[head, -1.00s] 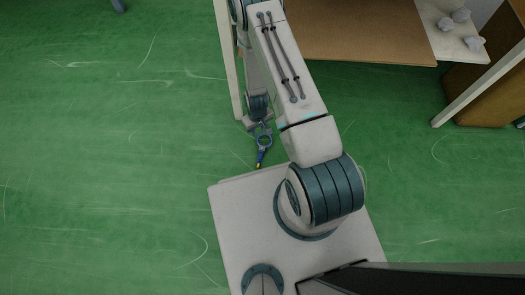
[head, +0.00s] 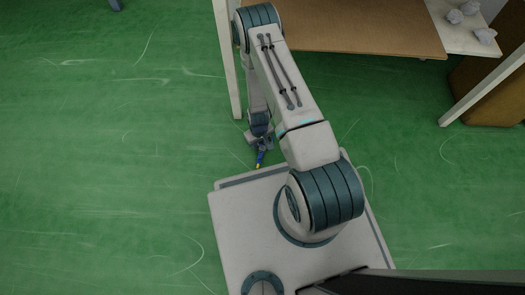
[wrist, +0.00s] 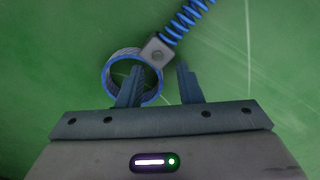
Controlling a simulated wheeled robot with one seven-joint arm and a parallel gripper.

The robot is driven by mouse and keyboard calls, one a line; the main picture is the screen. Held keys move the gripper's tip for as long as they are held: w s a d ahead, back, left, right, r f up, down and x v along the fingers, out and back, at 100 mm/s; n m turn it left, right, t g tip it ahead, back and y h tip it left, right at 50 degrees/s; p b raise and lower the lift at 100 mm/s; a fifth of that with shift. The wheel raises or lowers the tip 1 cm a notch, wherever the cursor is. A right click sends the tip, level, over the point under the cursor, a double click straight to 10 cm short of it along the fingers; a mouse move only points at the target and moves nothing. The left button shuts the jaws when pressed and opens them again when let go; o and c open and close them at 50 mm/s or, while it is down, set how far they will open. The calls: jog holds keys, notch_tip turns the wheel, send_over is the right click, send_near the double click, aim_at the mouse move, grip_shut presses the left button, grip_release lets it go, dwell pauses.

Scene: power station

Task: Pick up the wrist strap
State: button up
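The wrist strap shows in the wrist view as a blue-rimmed ring band (wrist: 111,72) with a grey block and a coiled blue cord running to the upper right. My gripper (wrist: 160,82) is open over it. The left finger overlaps the inside of the ring and the right finger is outside, with the ring's right side between them. I cannot tell how far above the strap the fingertips are.
A brown-topped table (head: 350,30) stands at the top, with a white leg (head: 227,65) close to the left of my arm. Crumpled pale pieces (head: 468,10) lie on a white surface at the upper right. The green floor (head: 100,150) to the left is clear.

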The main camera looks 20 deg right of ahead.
jog(key=shift+f, duration=0.15)
grip_shut()
